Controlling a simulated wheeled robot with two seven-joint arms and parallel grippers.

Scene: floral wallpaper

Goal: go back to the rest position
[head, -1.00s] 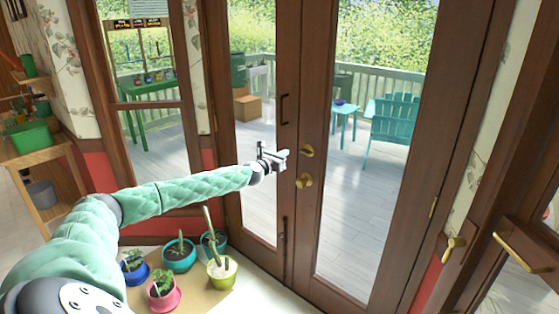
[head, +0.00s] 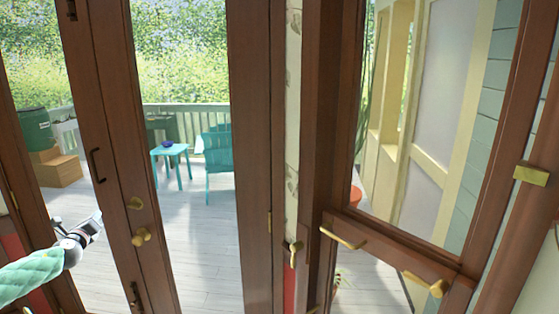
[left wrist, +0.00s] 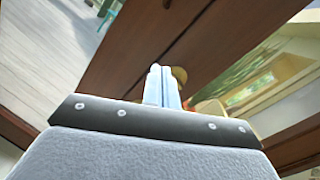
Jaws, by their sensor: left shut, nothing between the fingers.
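My left gripper (head: 92,222) is at the lower left of the head view, on my green padded arm. Its fingers are together and empty, in front of the brown double glass door (head: 92,130). In the left wrist view the pale fingers (left wrist: 162,88) are closed, with a brass knob (left wrist: 180,75) partly hidden just behind them. I cannot tell whether they touch it. In the head view the brass door knob (head: 141,237) is to the right of the gripper, apart from it in the picture. My right gripper is not in view.
A second brown door (head: 400,255) with brass handles stands at the right. A brass lever (head: 294,252) is on the frame between the doors. Beyond the glass are a deck with a teal chair (head: 218,160), a small teal table (head: 170,152) and a railing.

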